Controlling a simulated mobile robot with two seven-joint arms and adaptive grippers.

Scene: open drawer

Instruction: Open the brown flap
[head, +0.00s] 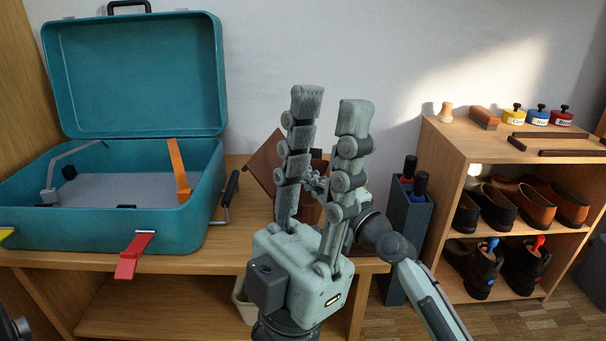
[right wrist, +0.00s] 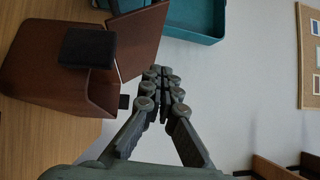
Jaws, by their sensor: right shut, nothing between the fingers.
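The brown box (right wrist: 45,75) stands on the wooden bench, mostly hidden behind my left gripper in the head view. Its brown flap (head: 264,158) is tilted up away from the box body. In the right wrist view the flap (right wrist: 140,38) stands out at an angle, with an opening between it and the body. My left gripper (head: 331,104) is open and empty, upright in front of the box. My right gripper (right wrist: 160,74) is shut and empty, its tips close beside the flap; I cannot tell if they touch. It shows partly in the head view (head: 316,184).
An open teal suitcase (head: 120,245) with a red latch (head: 133,256) stands left on the wooden bench (head: 200,263). A dark stand (head: 407,225) with bottles is right of the box. A shoe shelf (head: 450,145) stands farther right.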

